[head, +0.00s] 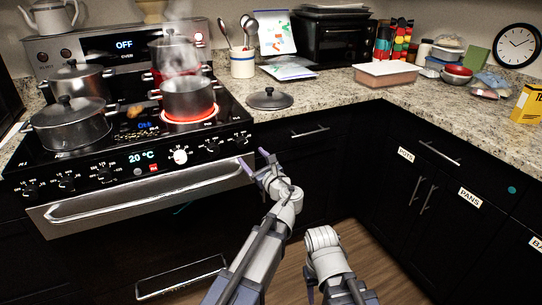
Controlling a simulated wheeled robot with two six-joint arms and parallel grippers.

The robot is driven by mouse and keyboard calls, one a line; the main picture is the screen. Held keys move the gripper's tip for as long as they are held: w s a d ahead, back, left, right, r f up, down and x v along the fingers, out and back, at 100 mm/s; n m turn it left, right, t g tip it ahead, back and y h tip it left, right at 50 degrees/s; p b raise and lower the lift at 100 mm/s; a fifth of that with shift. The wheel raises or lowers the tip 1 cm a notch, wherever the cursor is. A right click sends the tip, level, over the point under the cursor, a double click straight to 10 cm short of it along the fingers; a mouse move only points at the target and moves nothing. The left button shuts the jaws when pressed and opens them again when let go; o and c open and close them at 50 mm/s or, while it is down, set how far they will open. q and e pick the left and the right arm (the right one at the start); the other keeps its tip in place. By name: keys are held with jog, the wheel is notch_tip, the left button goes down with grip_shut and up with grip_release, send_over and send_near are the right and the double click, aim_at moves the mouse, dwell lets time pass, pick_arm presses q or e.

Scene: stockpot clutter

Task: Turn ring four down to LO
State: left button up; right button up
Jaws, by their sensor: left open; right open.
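The black stove's front panel (125,168) carries several knobs with printed marks. A pale knob (180,156) stands right of the lit "20 °C" display (140,157). Two dark knobs follow it, one (213,146) nearer the middle and one (242,139) at the right end. Their settings are too small to read, and I cannot tell which is ring four. The front right ring (190,116) glows red under a steel pot (188,97). My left gripper (252,157) is open and empty, just in front of and below the right end knob. My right arm shows, but its gripper is out of view.
Other pots (70,125) crowd the cooktop, and steam rises at its back right. The oven handle (150,192) runs below the knobs, left of my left gripper. A loose lid (270,98) lies on the granite counter. Dark cabinets (425,185) stand right.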

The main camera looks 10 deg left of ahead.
aim_at(243, 144)
pick_arm(q)
jog(key=shift+x, duration=3.85)
jog(key=shift+w+d+r, duration=0.1)
jog(key=shift+w+d, duration=0.05)
jog(key=shift+d, duration=0.05)
grip_shut()
